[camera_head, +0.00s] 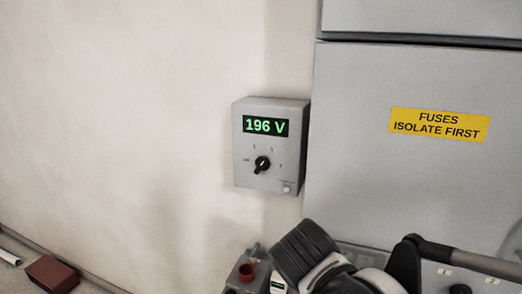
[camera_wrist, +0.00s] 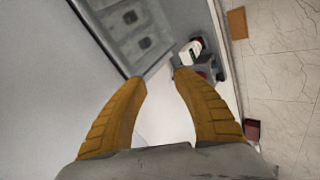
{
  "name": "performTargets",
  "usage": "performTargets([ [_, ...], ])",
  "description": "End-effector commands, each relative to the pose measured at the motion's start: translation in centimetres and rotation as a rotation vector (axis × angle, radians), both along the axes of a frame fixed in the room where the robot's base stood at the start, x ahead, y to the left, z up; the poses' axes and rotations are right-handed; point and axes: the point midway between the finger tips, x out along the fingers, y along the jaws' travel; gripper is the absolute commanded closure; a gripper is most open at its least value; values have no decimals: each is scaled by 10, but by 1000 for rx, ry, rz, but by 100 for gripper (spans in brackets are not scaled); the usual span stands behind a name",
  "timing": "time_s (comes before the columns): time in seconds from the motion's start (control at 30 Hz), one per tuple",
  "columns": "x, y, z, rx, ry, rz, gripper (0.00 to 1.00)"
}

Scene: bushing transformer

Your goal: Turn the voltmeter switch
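The voltmeter (camera_head: 271,145) is a grey box on the pale wall in the head view, and its display reads 196 V in green. Its switch (camera_head: 262,165) is a black rotary knob on the lower front, with small marks around it. My gripper (camera_wrist: 160,82) shows in the wrist view as two ribbed orange-brown fingers spread apart, with nothing between them. It is apart from the voltmeter, and the knob does not show in the wrist view. In the head view my gripper's fingers are not visible.
A grey cabinet (camera_head: 400,190) with a yellow fuse label (camera_head: 438,124) stands right of the voltmeter. A dark red block (camera_head: 52,274) lies on the floor at lower left. The wall left of the voltmeter is bare. In the wrist view, tiled floor (camera_wrist: 285,60) lies at right.

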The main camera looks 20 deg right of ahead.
Motion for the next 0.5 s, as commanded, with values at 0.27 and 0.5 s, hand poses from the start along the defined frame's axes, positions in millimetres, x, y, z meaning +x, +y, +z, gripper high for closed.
performTargets([
  [0.27,109,36,72,-953,89,416,65],
  [0.5,143,90,119,-1437,133,495,65],
])
